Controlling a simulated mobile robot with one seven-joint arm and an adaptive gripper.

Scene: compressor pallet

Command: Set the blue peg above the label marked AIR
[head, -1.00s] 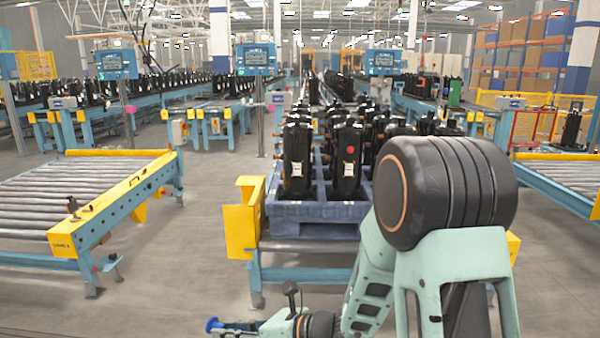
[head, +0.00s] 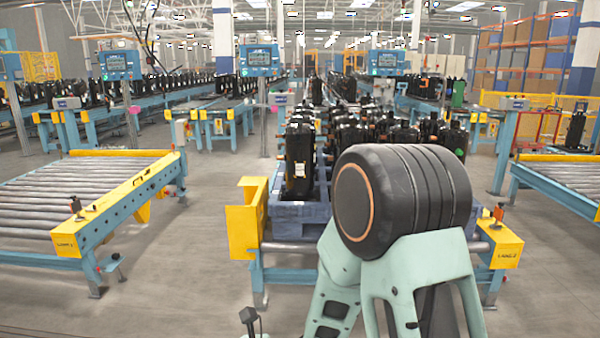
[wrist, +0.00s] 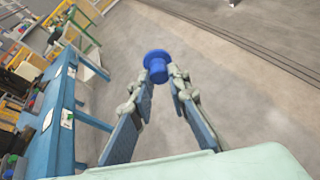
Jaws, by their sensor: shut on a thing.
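In the wrist view my gripper (wrist: 158,76) is shut on the blue peg (wrist: 157,65). The peg has a wide round flange and a narrower body, held at the fingertips with the flange pointing away from me. It hangs over open grey floor and touches nothing but the fingers. In the head view the gripper and peg are below the lower edge of the picture. I cannot read a label marked AIR in any view.
Black compressors (head: 298,160) stand on a blue pallet (head: 300,212) on a conveyor with yellow end plates (head: 248,220). My arm covers part of them. A roller conveyor (head: 75,200) stands left, another (head: 570,178) right. A blue frame (wrist: 60,115) is left in the wrist view.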

